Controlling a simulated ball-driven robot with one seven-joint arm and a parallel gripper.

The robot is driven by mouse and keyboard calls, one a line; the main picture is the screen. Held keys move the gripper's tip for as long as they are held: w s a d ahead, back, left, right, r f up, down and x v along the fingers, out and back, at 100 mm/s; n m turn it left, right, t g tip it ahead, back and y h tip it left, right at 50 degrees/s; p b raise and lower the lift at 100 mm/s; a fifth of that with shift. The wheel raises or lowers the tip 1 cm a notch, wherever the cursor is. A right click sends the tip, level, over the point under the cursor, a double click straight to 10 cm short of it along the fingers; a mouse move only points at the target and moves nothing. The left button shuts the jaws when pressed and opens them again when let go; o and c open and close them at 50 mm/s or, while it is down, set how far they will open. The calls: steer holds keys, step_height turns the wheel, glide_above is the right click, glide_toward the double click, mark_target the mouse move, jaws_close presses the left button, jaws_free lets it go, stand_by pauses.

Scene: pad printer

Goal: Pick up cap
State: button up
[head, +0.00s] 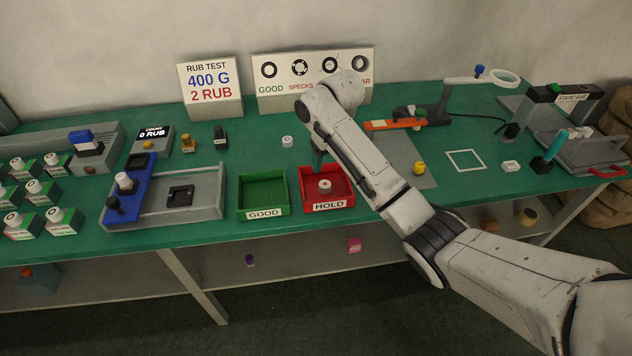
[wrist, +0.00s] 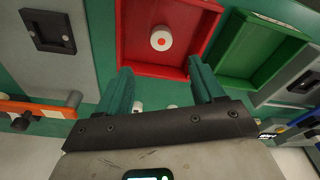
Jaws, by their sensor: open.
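A white cap with a red centre (head: 325,186) sits inside the red HOLD tray (head: 330,205). In the wrist view the cap (wrist: 161,38) lies on the tray floor (wrist: 140,15), beyond my fingertips and between their lines. My gripper (head: 318,162) is over the back of the red tray, pointing down, partly hidden by my arm. In the wrist view its two teal fingers (wrist: 160,66) are apart with nothing held between them. Another small white cap (head: 287,141) stands on the green table behind the trays.
An empty green GOOD tray (head: 263,193) stands left of the red tray. A grey fixture with a blue arm (head: 130,187) is further left, near several capped boxes (head: 40,190). An orange bar (head: 393,124) lies behind my arm. Signs (head: 210,85) stand at the back.

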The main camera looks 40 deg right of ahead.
mark_target(325, 184)
steer(key=f, duration=0.4)
steer(key=shift+w, duration=0.3)
steer(key=shift+w+f+p, duration=0.15)
steer(key=shift+f+p, duration=0.2)
steer(key=shift+f, duration=2.25)
steer(key=shift+c, duration=0.4)
steer(key=c, duration=1)
